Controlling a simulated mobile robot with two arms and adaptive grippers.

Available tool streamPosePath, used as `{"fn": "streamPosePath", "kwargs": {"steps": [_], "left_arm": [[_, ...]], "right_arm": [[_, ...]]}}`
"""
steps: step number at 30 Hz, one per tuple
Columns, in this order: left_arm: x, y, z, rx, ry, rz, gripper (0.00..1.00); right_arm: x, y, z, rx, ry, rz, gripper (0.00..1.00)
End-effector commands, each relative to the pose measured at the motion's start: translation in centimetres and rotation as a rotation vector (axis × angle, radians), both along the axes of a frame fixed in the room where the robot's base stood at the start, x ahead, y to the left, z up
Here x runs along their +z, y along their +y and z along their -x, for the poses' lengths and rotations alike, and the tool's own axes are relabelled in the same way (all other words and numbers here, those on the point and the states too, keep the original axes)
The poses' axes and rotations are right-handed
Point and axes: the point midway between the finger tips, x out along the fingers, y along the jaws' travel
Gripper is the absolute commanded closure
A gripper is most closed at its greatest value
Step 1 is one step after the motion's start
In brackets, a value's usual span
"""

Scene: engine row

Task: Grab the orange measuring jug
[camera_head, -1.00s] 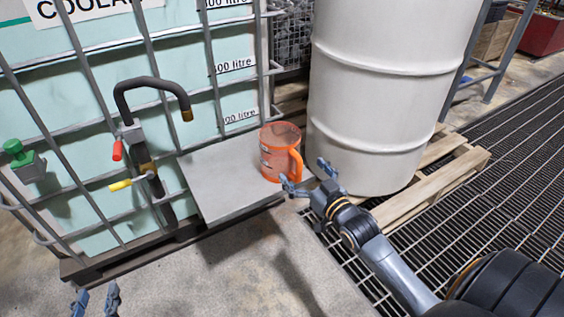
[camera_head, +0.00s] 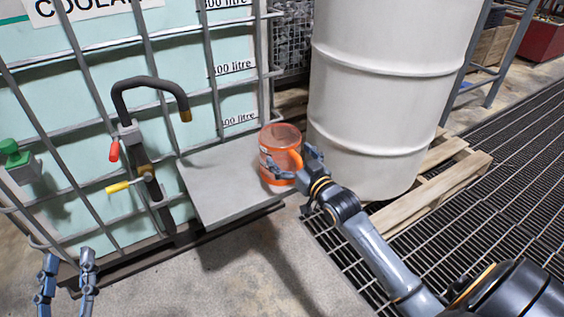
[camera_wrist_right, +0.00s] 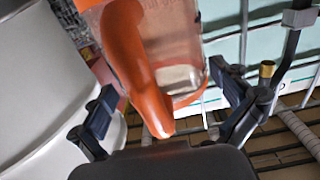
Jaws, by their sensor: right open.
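The orange measuring jug (camera_head: 276,142) is see-through and stands upright on the right end of the grey shelf (camera_head: 222,186) in front of the coolant tank. Its handle faces my right gripper (camera_head: 294,165). That gripper is open, with its fingers at the jug's handle side. In the right wrist view the jug's orange handle (camera_wrist_right: 133,62) lies between the two spread fingers (camera_wrist_right: 165,105), and I cannot tell whether they touch it. My left gripper (camera_head: 66,275) is at the bottom left, low in front of the tank, with its two fingers apart and nothing between them.
A white drum (camera_head: 385,95) on a wooden pallet (camera_head: 435,195) stands close right of the jug. A dark tap (camera_head: 150,150) with red and yellow levers rises left of the shelf. The caged coolant tank (camera_head: 95,95) is behind. The concrete floor in front is clear.

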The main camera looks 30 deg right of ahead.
Motion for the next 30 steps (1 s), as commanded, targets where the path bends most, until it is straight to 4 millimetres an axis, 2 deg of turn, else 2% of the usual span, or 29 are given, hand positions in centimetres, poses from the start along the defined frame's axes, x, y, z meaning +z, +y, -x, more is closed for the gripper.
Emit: {"fn": "streamPosePath", "kwargs": {"steps": [3, 11, 23, 30], "left_arm": [[0.0, 0.0, 0.0, 0.0, 0.001, 0.0, 0.6], [0.0, 0.0, 0.0, 0.0, 0.003, -0.001, 0.6], [-0.2, 0.0, -0.1, 0.001, 0.018, -0.005, 0.6], [-3.0, 0.4, -0.4, 0.011, 0.18, -0.048, 0.6]], "right_arm": [[0.0, 0.0, 0.0, 0.0, 0.0, 0.0, 0.02], [0.0, 0.0, 0.0, 0.0, 0.0, 0.0, 0.54], [0.3, 0.0, 0.0, 0.0, -0.002, 0.0, 0.54], [1.7, 0.0, 0.0, 0.0, -0.003, 0.0, 0.54]]}}
